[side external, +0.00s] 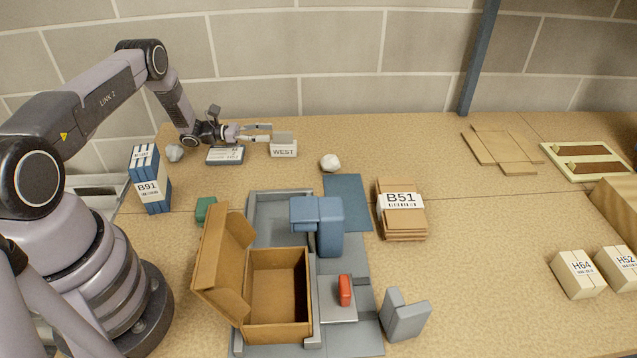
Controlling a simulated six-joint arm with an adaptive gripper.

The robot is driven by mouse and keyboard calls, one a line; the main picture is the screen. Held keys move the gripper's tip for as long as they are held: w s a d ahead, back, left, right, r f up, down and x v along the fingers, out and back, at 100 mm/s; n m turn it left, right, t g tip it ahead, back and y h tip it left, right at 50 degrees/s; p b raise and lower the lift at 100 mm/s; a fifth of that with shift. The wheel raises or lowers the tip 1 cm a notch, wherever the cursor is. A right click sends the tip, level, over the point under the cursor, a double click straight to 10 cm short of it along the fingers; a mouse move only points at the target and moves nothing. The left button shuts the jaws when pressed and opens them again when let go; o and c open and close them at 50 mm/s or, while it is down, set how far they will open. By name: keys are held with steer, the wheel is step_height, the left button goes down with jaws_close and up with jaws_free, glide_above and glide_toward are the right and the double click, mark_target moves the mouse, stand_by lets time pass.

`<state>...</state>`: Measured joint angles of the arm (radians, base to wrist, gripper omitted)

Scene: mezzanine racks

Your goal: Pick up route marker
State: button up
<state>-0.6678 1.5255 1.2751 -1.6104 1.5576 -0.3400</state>
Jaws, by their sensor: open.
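A small pale block with a label reading WEST (284,151), which I take to be the route marker, stands on the wooden worktop near the back wall. My gripper (270,133) reaches in from the left, low over the worktop, with its fingers pointing right. It is open, with its two fingers apart. The fingertips are at the upper left of the WEST block; I cannot tell whether they touch it or are around it. Nothing is visibly held.
A blue-edged label holder (225,156) lies under my wrist. A white crumpled ball (330,162) lies right of the block. An open cardboard box (277,290) and blue fixture (325,222) stand in front.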

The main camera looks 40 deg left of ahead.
mark_target(282, 132)
steer(key=x, duration=0.5)
steer(key=shift+f, duration=0.25)
jaws_close()
